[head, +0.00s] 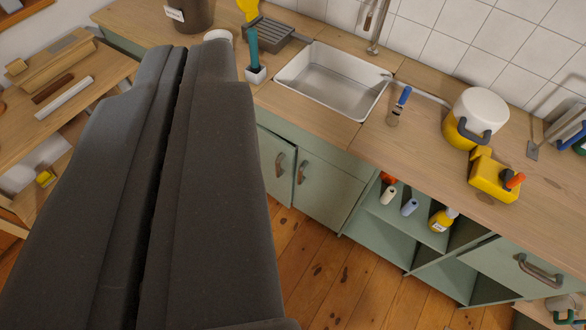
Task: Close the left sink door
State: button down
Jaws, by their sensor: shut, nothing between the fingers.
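My gripper (187,50) fills the left of the head view as two long dark grey fingers lying side by side, shut and empty. A pale green left sink door (270,147) with a curved handle (280,164) sits below the sink (335,80). My gripper is in front of its left part and hides it. I cannot tell exactly how far this door stands open. The right sink door (332,192), with its handle (302,172), is beside it and looks about flush with the cabinet.
The wooden counter (390,145) holds a white-and-yellow pot (478,115), a yellow caddy (494,180) and a scraper (399,105). Open shelves (385,225) with bottles lie right of the doors. A wooden bench (80,110) stands at left. The plank floor (340,285) before the cabinets is clear.

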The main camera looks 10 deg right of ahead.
aim_at(277, 156)
jog(key=z, duration=0.2)
jog(key=i, duration=1)
jog(key=z, duration=0.05)
